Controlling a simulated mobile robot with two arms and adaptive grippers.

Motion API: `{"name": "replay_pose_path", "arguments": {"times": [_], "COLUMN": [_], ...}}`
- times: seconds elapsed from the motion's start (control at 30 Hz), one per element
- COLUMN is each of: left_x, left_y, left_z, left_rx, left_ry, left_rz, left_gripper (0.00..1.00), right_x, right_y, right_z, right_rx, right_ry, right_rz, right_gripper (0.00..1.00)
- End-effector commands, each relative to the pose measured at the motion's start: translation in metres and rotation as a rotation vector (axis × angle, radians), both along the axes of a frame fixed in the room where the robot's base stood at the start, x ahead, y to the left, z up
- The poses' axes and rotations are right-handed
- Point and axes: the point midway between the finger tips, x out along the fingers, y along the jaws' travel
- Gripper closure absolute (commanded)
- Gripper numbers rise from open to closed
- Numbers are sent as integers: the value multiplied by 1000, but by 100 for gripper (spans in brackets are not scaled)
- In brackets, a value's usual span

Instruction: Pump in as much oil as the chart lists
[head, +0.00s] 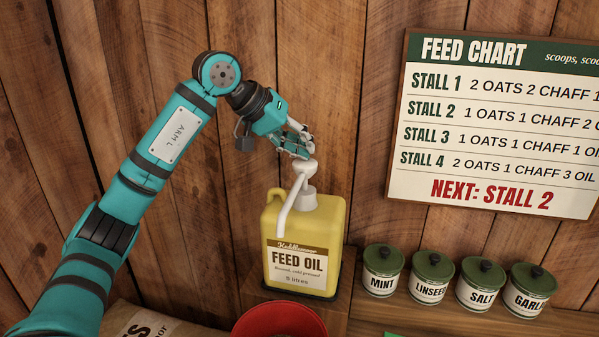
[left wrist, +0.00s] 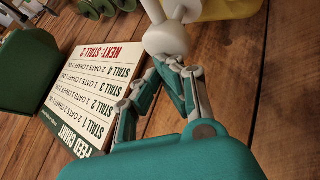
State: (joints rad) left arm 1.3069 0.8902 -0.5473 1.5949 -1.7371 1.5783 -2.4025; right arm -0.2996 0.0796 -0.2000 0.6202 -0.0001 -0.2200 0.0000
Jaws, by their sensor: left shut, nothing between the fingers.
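The yellow feed oil jug (head: 322,232) stands upright on a dark base against the plank wall. Its white pump (head: 306,168) has a spout that slopes down to the left over the jug's front. My left gripper (head: 306,153) is shut and empty just above the pump head; whether they touch is unclear. The left wrist view shows the shut fingers (left wrist: 176,88) close to the pump head (left wrist: 165,40). The feed chart (head: 497,125) hangs at the right. Its red bottom line names stall 2, whose row reads 1 oats, 1 chaff, then 2 of something cut off at the edge. My right gripper is out of view.
A red bucket (head: 281,321) sits below the spout at the bottom edge, partly cut off. Several green-lidded tins (head: 429,286) line the shelf at the right, labelled mint, linseed, salt and garlic. A printed sack (head: 145,325) lies at lower left.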

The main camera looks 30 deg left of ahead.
Motion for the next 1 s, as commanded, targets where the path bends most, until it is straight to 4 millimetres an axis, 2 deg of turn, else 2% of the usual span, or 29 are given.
{"name": "replay_pose_path", "arguments": {"times": [0.77,1.0], "left_x": [0,0], "left_y": [-1,0], "left_z": [-13,-9], "left_rx": [2,2], "left_ry": [7,7], "left_rz": [-2,-2], "left_gripper": [100,100], "right_x": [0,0], "right_y": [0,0], "right_z": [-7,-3], "right_rx": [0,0], "right_ry": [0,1], "right_rz": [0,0], "right_gripper": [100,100]}}
